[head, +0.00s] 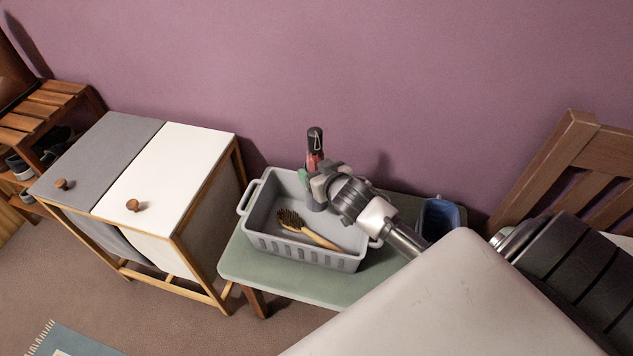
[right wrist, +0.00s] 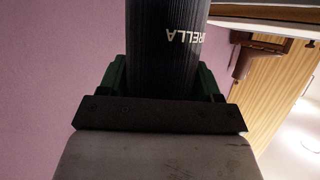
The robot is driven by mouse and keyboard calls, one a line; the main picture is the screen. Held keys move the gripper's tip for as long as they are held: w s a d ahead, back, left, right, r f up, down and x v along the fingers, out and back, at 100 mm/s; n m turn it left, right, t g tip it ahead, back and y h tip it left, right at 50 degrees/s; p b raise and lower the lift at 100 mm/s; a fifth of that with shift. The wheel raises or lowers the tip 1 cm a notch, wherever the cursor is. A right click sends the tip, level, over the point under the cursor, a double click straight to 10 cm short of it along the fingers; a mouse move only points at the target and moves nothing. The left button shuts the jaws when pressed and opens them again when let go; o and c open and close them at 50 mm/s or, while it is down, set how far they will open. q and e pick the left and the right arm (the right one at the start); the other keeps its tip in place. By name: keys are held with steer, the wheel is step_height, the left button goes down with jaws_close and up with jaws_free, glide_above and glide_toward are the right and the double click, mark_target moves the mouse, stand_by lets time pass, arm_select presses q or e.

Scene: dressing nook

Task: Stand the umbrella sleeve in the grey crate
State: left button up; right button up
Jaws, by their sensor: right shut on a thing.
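The umbrella sleeve (head: 315,142) is a dark upright cylinder with a black top and a red band. In the right wrist view the dark ribbed sleeve (right wrist: 165,45) shows white letters ending in "RELLA". My right gripper (head: 312,182) is shut on it, with a green finger on each side. The grey crate (head: 300,252) stands on the green bench. The sleeve is over the crate's back part, and its lower end appears inside the walls; I cannot tell whether it touches the floor. My left gripper is out of view.
A wooden brush (head: 318,237) lies in the crate, in front of the sleeve. A blue container (head: 438,214) stands on the green bench (head: 285,284), right of the crate. A two-lid hamper (head: 165,165) stands left. A wooden chair (head: 560,150) is at right.

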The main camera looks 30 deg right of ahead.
step_height(320, 180, down, 4)
steer(key=shift+w+r+b, duration=0.1)
steer(key=shift+b, duration=0.4)
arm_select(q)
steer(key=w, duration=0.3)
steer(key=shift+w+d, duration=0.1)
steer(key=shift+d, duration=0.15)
